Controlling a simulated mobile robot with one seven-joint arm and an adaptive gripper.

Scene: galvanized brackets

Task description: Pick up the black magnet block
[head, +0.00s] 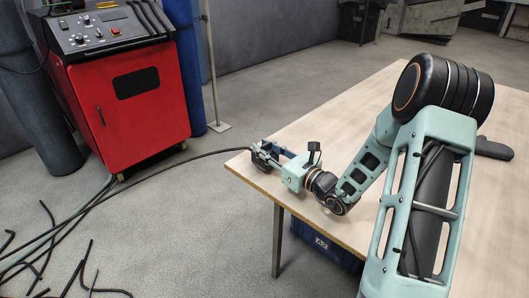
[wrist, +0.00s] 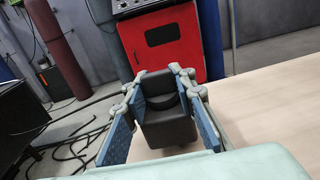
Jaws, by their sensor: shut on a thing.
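The black magnet block (wrist: 168,122) sits between the two blue-padded fingers of my gripper (wrist: 160,92) in the wrist view. The fingers are closed against its sides. In the head view the block (head: 261,158) is a small dark shape at the left corner of the wooden table (head: 350,123), and my gripper (head: 268,153) partly hides it. I cannot tell whether the block touches the tabletop or is slightly above it.
A red welding machine (head: 130,95) stands on the floor beyond the table, with cables trailing from it towards the table corner. A blue crate (head: 320,243) is under the table. The tabletop right of my gripper is mostly clear.

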